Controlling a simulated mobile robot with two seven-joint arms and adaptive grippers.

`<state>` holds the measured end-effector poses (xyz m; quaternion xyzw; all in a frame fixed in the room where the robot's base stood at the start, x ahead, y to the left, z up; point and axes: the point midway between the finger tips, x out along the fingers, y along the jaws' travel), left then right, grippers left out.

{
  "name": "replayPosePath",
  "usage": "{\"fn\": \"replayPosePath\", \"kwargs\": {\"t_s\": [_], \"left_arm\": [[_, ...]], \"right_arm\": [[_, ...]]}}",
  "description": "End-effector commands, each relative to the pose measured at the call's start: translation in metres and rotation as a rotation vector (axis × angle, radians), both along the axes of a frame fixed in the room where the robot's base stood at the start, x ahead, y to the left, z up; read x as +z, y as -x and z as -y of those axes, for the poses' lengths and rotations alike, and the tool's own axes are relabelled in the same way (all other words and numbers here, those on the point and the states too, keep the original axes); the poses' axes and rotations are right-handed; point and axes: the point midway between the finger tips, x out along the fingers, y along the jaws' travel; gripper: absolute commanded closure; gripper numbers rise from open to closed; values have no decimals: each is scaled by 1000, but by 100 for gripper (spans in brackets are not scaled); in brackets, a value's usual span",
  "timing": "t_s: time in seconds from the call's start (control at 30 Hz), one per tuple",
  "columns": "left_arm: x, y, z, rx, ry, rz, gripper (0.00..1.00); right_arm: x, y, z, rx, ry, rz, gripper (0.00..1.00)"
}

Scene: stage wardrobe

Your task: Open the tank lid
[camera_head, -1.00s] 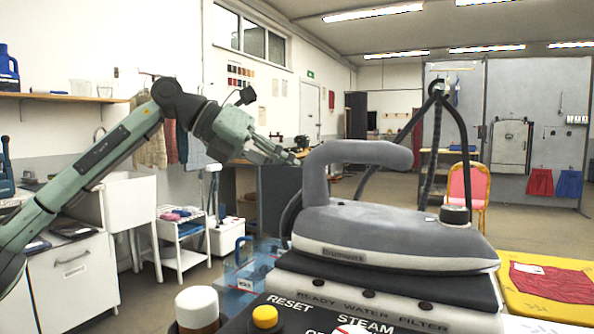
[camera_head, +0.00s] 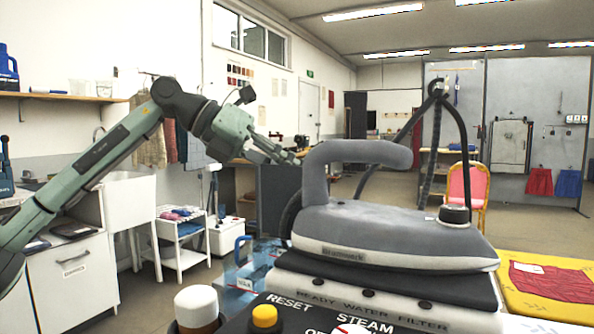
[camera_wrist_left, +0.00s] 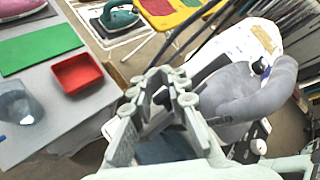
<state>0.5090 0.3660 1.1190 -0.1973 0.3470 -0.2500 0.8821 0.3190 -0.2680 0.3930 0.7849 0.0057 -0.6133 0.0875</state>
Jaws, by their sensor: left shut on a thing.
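A clear blue tank (camera_head: 238,276) with a blue handle (camera_head: 240,246) stands low beside the steam station, left of the iron in the head view. Its lid cannot be made out clearly. My left gripper (camera_head: 296,160) reaches in from the left, above the tank in the picture, with its tips close to the left end of the iron's handle. In the left wrist view my left gripper (camera_wrist_left: 160,97) is closed on a small dark thing between its fingertips, mostly hidden by the fingers. I cannot tell what that thing is. My right gripper is not in view.
A large grey iron (camera_head: 390,235) rests on the steam station (camera_head: 360,305), close in front. A white-topped knob (camera_head: 197,306) and a yellow button (camera_head: 265,316) are at the near edge. In the wrist view, a red tray (camera_wrist_left: 77,72) and green mat (camera_wrist_left: 40,46) lie on a grey surface.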

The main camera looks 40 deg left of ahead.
Motion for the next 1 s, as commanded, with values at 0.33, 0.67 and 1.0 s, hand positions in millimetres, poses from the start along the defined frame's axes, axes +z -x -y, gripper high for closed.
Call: {"fn": "replayPosePath", "kwargs": {"t_s": [0.33, 0.67, 1.0], "left_arm": [[-13, -2, -2, 2, -14, -27, 100], [-12, -1, -1, 0, -13, -26, 63], [-11, -1, -1, -1, -13, -26, 63]], "right_arm": [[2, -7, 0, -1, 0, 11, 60], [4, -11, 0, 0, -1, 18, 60], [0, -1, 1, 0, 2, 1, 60]]}}
